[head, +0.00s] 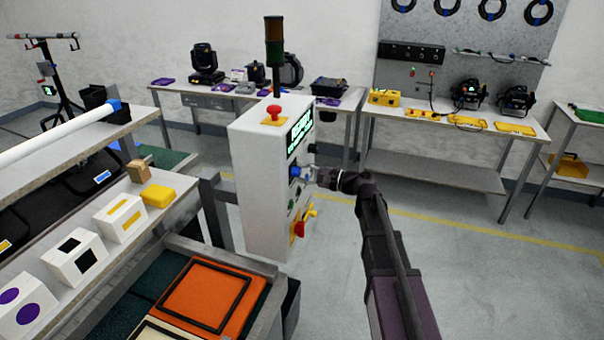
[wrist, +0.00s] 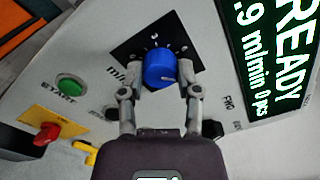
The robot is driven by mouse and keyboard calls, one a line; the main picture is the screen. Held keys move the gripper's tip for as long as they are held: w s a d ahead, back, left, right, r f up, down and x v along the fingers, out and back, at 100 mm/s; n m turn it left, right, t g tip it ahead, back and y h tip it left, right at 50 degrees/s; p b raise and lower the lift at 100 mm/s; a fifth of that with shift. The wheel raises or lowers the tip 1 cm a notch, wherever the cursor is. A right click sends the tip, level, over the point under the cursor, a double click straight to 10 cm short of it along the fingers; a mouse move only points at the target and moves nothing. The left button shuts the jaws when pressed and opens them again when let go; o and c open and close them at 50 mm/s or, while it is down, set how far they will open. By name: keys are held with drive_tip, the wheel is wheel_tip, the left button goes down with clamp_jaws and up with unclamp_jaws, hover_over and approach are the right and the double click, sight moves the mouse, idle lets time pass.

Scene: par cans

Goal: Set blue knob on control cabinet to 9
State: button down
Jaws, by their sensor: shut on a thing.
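The control cabinet (head: 262,190) is a white box standing left of the middle in the head view, with its panel facing right. The blue knob (wrist: 160,67) sits on a black dial plate (wrist: 128,50) on that panel. It also shows small in the head view (head: 295,171). My gripper (wrist: 160,85) is shut on the blue knob, one finger on each side. In the head view my gripper (head: 312,174) reaches the panel from the right. The display (wrist: 270,55) shows READY and a value ending in .9 m/min. The dial numbers are too small to read.
A green START button (wrist: 70,86) and a red switch on a yellow plate (wrist: 48,131) are on the panel near the knob. A red button (head: 274,112) and a signal tower (head: 274,45) top the cabinet.

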drive_tip(key=shift+m, duration=2.3)
drive_tip(key=shift+c, duration=1.5)
unclamp_jaws()
drive_tip(key=v, duration=1.2)
